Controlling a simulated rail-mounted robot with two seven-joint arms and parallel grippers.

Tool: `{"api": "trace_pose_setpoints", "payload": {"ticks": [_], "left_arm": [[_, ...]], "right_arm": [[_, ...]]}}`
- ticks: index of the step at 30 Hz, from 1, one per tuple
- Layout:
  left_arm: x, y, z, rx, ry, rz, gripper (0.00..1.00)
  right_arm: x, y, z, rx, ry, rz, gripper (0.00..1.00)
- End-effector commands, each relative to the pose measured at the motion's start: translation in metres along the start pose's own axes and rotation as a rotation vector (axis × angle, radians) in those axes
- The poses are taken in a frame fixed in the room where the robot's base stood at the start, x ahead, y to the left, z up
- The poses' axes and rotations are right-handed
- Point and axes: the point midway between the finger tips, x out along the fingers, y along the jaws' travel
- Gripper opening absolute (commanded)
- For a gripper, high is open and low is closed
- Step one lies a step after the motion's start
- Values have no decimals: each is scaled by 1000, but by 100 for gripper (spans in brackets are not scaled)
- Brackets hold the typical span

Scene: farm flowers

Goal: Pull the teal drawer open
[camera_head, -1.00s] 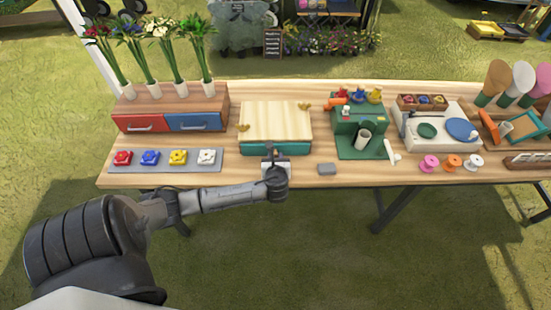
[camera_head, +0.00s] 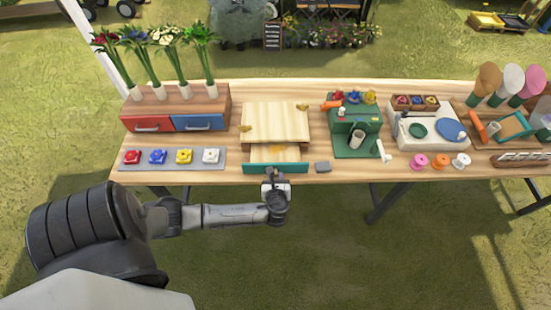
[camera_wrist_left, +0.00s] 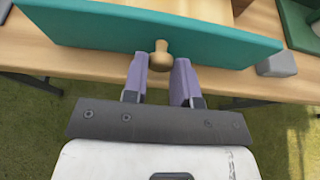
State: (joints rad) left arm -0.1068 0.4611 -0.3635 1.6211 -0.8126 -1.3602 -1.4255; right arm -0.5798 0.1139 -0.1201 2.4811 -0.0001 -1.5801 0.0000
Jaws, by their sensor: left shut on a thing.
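The teal drawer (camera_head: 277,168) sticks out of the front of a pale wooden box (camera_head: 276,121), partly open, with its light wooden inside showing. Its teal front also fills the top of the left wrist view (camera_wrist_left: 90,28). A round wooden knob (camera_wrist_left: 159,56) sits at the middle of that front. My left gripper (camera_head: 272,175) is at the drawer front, past the table's front edge. In the left wrist view its two purple fingers (camera_wrist_left: 161,75) stand on either side of the knob, shut on it. My right gripper is in neither view.
A grey block (camera_head: 323,166) lies just right of the drawer. Left are a tray of coloured flower pieces (camera_head: 171,158) and a box with red and blue drawers (camera_head: 174,122). A green stand (camera_head: 357,139) is to the right.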

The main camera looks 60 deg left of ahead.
Motion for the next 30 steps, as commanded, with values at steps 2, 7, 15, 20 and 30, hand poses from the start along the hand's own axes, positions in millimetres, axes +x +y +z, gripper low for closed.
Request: {"api": "trace_pose_setpoints", "payload": {"ticks": [2,7,15,20,30], "left_arm": [[-17,0,1,0,1,0,0],[-40,-1,-11,-1,0,0,0],[-56,0,-22,-1,-3,0,0],[-57,0,-23,-2,-4,0,0],[-56,0,-23,-1,-3,0,38]], "right_arm": [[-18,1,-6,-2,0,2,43],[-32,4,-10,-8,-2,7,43],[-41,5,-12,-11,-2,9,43],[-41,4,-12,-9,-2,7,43],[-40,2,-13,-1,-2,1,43]]}}
